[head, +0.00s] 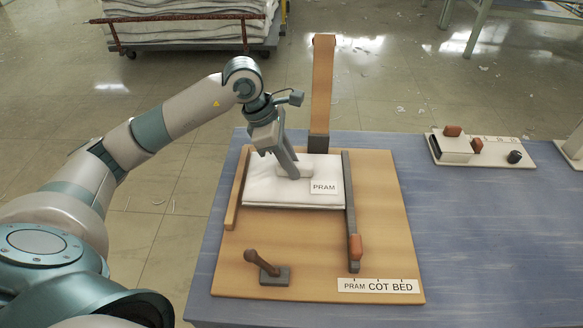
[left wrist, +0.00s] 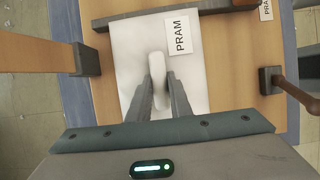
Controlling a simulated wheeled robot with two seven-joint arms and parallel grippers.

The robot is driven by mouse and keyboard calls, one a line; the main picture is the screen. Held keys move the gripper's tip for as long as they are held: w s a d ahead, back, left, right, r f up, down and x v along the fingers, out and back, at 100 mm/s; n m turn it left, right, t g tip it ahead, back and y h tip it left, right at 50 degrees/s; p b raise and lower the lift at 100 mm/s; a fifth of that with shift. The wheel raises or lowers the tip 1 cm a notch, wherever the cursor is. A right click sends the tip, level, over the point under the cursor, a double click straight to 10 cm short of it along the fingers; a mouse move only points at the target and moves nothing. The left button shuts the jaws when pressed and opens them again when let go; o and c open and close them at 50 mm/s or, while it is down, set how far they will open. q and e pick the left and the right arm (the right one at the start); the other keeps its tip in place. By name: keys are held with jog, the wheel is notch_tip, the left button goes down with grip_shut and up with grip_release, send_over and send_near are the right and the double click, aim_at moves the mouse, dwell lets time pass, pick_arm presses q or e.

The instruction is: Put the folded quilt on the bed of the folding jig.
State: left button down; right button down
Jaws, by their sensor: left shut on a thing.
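The folded quilt (head: 265,190) is a flat white rectangle with a PRAM label. It lies over the wooden bed of the folding jig (head: 385,215), between the left wooden rail and the dark right rail. It also shows in the left wrist view (left wrist: 135,45). My left gripper (head: 292,172) is over the quilt's middle, fingers pointing down. In the left wrist view its fingers (left wrist: 160,82) are shut on a raised white part of the quilt. Whether the quilt's underside touches the bed everywhere is hidden. My right gripper is in neither view.
A wooden arm (head: 322,85) stands upright at the jig's back. A brown-knobbed lever (head: 262,263) is at the front left, and an orange knob (head: 355,246) is on the right rail. A control box (head: 480,149) sits at the back right. The blue table's right is mostly clear.

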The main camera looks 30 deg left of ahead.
pick_arm(q)
notch_tip(320, 180, down, 2)
jog(key=shift+f, duration=0.1)
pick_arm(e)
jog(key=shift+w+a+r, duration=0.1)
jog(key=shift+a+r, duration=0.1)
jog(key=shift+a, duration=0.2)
pick_arm(q)
jog(key=shift+f, duration=0.15)
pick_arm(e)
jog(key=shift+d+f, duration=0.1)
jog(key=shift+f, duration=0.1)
pick_arm(q)
jog(key=c, duration=1.6)
grip_release()
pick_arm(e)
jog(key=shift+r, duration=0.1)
